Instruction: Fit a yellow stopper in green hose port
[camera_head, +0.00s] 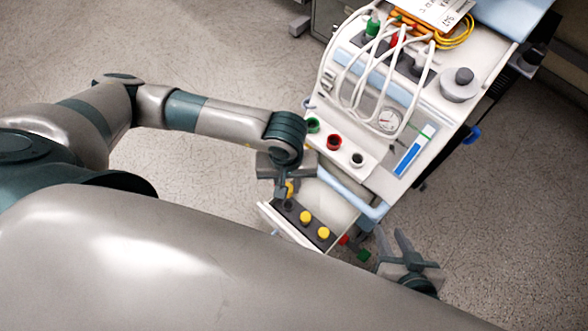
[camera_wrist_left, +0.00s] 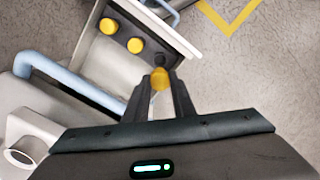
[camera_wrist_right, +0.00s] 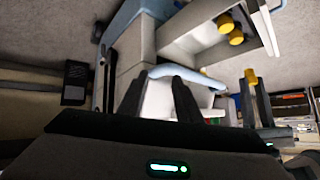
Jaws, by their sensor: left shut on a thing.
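My left gripper (camera_head: 285,190) is shut on a yellow stopper (camera_wrist_left: 159,77), just above the drawer-like tray (camera_head: 270,212). The held stopper also shows in the right wrist view (camera_wrist_right: 250,76). Two more yellow stoppers, one (camera_head: 305,217) and another (camera_head: 323,233), stand in the tray's dark strip; a dark empty spot (camera_wrist_left: 161,58) lies in line with them. The green hose port (camera_head: 313,125) is on the machine's front panel, beyond my left gripper, and looks open. My right gripper (camera_head: 392,240) is open and empty, right of the tray.
A red-ringed port (camera_head: 334,142) and a dark-centred white port (camera_head: 357,159) sit beside the green one. White hoses (camera_head: 345,75) loop over the machine top. A light blue rail (camera_head: 350,196) runs between machine and tray. Floor is clear at left.

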